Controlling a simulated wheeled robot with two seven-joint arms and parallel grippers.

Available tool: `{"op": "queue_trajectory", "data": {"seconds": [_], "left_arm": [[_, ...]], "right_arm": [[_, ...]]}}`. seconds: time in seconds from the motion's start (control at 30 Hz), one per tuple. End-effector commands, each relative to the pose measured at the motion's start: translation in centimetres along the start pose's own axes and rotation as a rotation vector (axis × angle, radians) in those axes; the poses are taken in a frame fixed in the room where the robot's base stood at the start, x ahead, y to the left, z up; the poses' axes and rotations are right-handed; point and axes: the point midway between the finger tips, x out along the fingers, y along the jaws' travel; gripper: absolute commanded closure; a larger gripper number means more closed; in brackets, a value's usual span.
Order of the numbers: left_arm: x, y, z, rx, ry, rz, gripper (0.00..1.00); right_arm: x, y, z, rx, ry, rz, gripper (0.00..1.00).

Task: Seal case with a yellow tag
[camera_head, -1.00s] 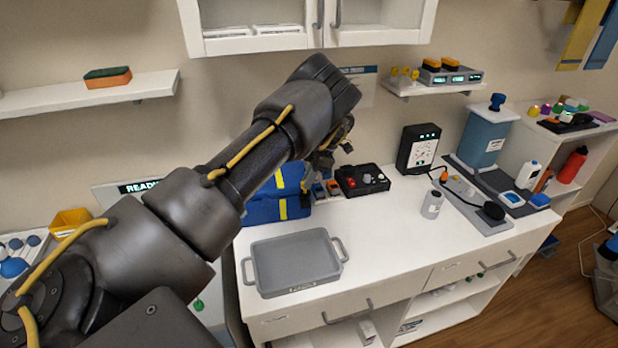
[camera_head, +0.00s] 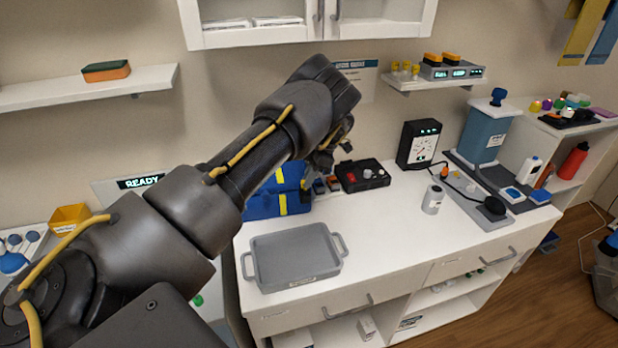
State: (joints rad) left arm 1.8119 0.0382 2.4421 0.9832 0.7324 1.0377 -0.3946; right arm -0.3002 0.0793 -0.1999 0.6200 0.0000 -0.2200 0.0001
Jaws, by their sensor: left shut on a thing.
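The blue case (camera_head: 278,204) with yellow straps stands at the back left of the white counter, partly hidden behind my left arm. My left gripper (camera_head: 335,142) is above and to the right of the case, near the back wall. Its fingers are largely hidden by my wrist. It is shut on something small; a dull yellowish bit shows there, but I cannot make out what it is. Several small yellow pieces (camera_head: 404,68) sit on the wall shelf at the upper right; I cannot tell whether they are tags. My right gripper is not in view.
A grey tray (camera_head: 294,262) lies at the counter's front left. The counter's middle is clear. A white cabinet (camera_head: 310,38) hangs above.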

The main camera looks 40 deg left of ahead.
Motion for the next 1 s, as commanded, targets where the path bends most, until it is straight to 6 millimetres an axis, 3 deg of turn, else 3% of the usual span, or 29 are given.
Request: {"op": "queue_trajectory", "data": {"seconds": [0.07, 0.1, 0.27, 0.87, 1.0], "left_arm": [[0.0, 0.0, 0.0, 0.0, 0.0, 0.0, 1.0], [0.0, 0.0, 0.0, 0.0, 0.0, 0.0, 0.84], [0.0, 0.0, 0.0, -0.001, 0.0, 0.0, 0.63], [-0.1, 0.1, -0.1, -0.005, 0.002, 0.002, 0.63], [-1.1, 0.2, 0.0, -0.004, -0.002, 0.003, 0.63]], "right_arm": [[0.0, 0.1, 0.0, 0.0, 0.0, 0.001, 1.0], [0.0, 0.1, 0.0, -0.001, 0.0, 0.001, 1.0], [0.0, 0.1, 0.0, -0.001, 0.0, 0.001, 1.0], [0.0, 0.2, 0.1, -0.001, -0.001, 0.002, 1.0], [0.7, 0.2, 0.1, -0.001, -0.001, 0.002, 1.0]]}}
